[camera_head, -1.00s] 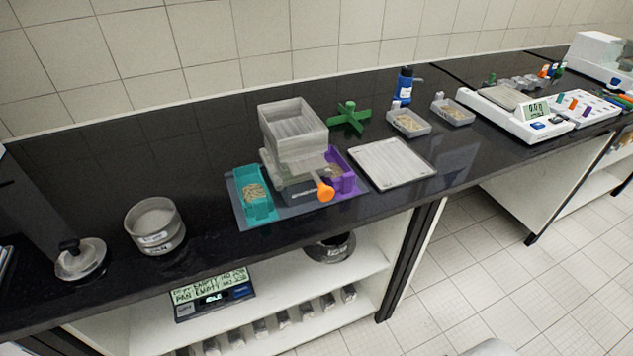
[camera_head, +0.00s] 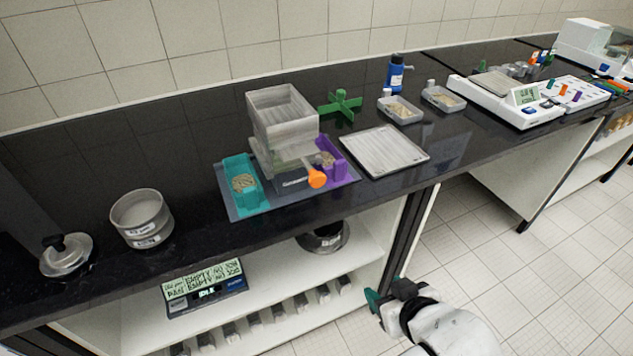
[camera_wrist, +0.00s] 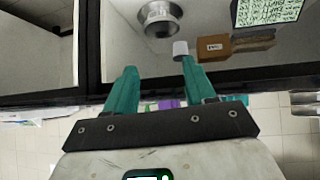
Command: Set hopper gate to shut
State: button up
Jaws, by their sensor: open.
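The hopper (camera_head: 283,113) is a grey open-topped box on a stand on the black bench, in the middle of the head view. An orange knob (camera_head: 317,178) sticks out at its lower front right, likely the gate handle. A teal bin (camera_head: 243,182) stands left of the stand and a purple bin (camera_head: 331,160) right of it. My gripper (camera_head: 374,300) is in front of the bench, below and right of the hopper, apart from it. In the wrist view my gripper's two teal fingers (camera_wrist: 156,92) are spread with nothing between them. The hopper is not identifiable there.
A flat grey tray (camera_head: 384,150) lies right of the hopper; a green cross-shaped piece (camera_head: 341,105) stands behind. A sieve (camera_head: 141,217) and a lid (camera_head: 67,255) are at left. The bench's front edge and lower shelf (camera_head: 270,285) lie near my arm. The floor at right is clear.

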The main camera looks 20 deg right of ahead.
jog(key=w+a+r+t, duration=0.3)
jog(key=w+r+t, duration=0.2)
jog(key=r, duration=0.3)
jog(key=t+y+b, duration=0.1)
jog(key=t, duration=0.3)
send_near(319, 181)
jog(key=shift+n, duration=0.4)
jog(key=w+p, duration=0.1)
jog(key=w, duration=0.9)
jog(key=shift+w+d+r, duration=0.1)
jog(key=shift+w, duration=0.2)
grip_shut()
